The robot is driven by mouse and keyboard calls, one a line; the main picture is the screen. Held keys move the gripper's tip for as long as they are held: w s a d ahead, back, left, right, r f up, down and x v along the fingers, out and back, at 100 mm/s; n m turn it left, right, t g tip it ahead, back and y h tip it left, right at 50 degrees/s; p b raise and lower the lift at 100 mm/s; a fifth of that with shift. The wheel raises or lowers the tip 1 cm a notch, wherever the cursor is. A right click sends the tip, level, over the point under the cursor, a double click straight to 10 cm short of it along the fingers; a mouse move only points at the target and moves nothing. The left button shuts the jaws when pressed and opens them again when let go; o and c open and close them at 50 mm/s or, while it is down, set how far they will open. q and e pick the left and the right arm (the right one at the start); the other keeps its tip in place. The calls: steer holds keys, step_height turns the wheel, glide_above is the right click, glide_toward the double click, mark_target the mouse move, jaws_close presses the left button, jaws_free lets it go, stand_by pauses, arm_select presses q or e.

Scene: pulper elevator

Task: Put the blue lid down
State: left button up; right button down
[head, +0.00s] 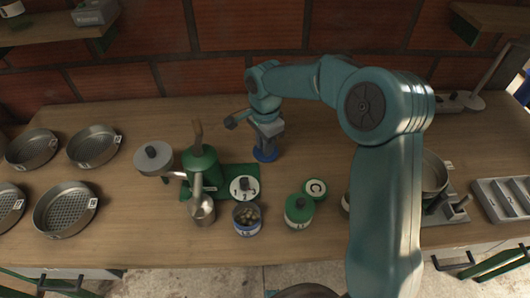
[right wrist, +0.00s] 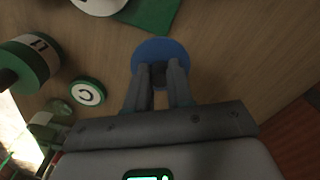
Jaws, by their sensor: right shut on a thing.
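The blue lid (head: 265,155) is a round blue disc behind and to the right of the green pulper (head: 203,172). My right gripper (head: 268,146) points down at it and is shut on its middle. In the right wrist view the blue lid (right wrist: 151,47) shows beyond the fingers of the right gripper (right wrist: 160,73). The lid is at or close above the wooden table; I cannot tell if it touches. An open jar with a blue band (head: 246,231), holding pale lumps, stands in front of the pulper. My left gripper is not in view.
A green jar (head: 299,214) and a green-rimmed lid marked C (head: 315,188) stand right of the blue-banded jar. Several round sieves (head: 65,208) lie at the left. A grey divided tray (head: 500,198) is at the far right. The table left of the gripper, along the wall, is clear.

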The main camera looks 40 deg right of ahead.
steer(key=shift+f, duration=1.95)
steer(key=shift+f, duration=0.1)
steer(key=c, duration=1)
jaws_free()
step_height(320, 180, up, 12)
steer(key=shift+f+p, duration=0.15)
steer(key=shift+p, duration=0.15)
steer(key=shift+r, duration=0.35)
